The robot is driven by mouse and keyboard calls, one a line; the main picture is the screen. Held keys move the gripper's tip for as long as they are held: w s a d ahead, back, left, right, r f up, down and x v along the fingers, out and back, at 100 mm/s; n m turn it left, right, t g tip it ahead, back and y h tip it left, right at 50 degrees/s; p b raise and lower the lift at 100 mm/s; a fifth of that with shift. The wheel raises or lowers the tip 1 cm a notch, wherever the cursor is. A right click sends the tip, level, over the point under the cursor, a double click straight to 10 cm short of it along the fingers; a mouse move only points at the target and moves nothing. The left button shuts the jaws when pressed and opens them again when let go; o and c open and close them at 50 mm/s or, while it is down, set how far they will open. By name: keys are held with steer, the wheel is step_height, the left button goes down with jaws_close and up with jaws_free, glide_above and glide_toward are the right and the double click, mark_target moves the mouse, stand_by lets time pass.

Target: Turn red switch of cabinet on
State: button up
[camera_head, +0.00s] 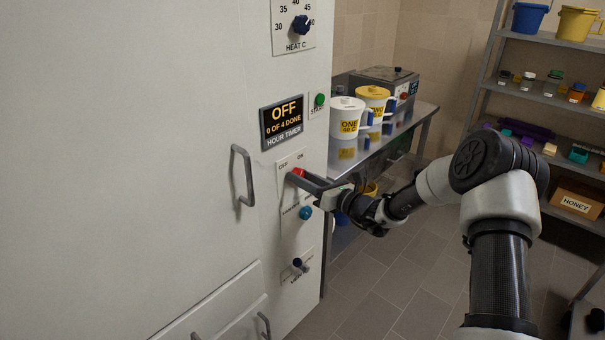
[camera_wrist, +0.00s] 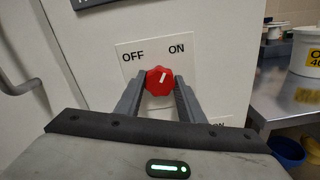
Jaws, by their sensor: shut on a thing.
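The cabinet (camera_head: 130,150) is a large white unit on the left of the head view. Its red switch (camera_head: 298,172) is a knob on a small plate marked OFF at left and ON at right. In the wrist view the red switch (camera_wrist: 158,81) has a white mark that points up, leaning slightly right toward ON. My gripper (camera_head: 303,179) reaches in from the right, its two grey fingers on either side of the knob and shut on it. The fingers (camera_wrist: 160,86) hide parts of the knob's sides. The display (camera_head: 283,120) reads OFF, 0 OF 4 DONE.
A green button (camera_head: 319,100) and the HEAT C dial (camera_head: 300,25) are above the switch. A blue knob (camera_head: 306,213) and a dark VENT knob (camera_head: 297,263) are below. A cabinet handle (camera_head: 242,176) sticks out at left. A metal table (camera_head: 407,122) with tubs stands behind at right.

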steer(key=shift+m, duration=0.6)
steer(key=o, duration=1)
steer(key=shift+o, duration=0.2)
steer(key=p+v, duration=0.1)
steer(key=v, duration=1.6)
steer(key=shift+d+p, duration=0.2)
steer(key=shift+p, duration=0.2)
steer(key=shift+s, duration=0.15)
